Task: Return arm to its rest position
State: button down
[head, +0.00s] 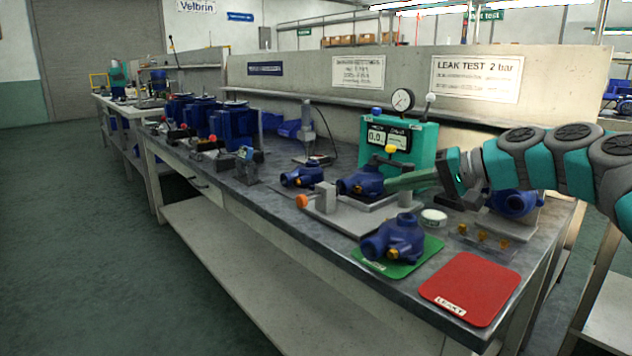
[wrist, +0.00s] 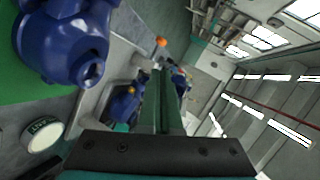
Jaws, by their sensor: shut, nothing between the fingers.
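My arm enters the head view from the right. My gripper (head: 390,184) points left above the bench, its long green fingers together and empty. In the wrist view, the fingers (wrist: 161,75) also lie side by side. In the head view, the fingertips overlap the right side of a blue pump body (head: 362,181) in the test fixture; I cannot tell the gap. Another blue pump body (head: 396,238) sits on the green mat (head: 427,252) and shows large in the wrist view (wrist: 62,42).
A teal leak tester (head: 419,138) with a gauge (head: 403,100) stands behind the gripper. The red mat (head: 472,287) is empty. A white round tin (head: 433,217) and a blue pump body (head: 516,203) on a grey stand are nearby. The floor (head: 80,240) at left is clear.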

jog(key=s+a+f+n+g+h, duration=0.25)
jog(key=s+a+f, duration=0.35)
jog(key=s, duration=0.4)
jog(key=s+a+f+n+g+h, duration=0.1)
jog(key=s+a+f+g+h, duration=0.2)
jog(key=s+a+f, duration=0.55)
jog(key=s+d+f+g+h, duration=0.1)
jog(key=s+d+f+h, duration=0.1)
jog(key=s+d+f, duration=0.2)
jog(key=s+d+f+g+h, duration=0.1)
jog(key=s+d+f, duration=0.4)
jog(key=s, duration=0.5)
jog(key=s+d+f+g+h, duration=0.1)
jog(key=s+d+f+h, duration=0.2)
jog(key=s, duration=0.4)
jog(key=shift+s+d+f+m, duration=0.2)
jog(key=shift+d+f+m, duration=0.25)
jog(key=shift+d+f, duration=0.35)
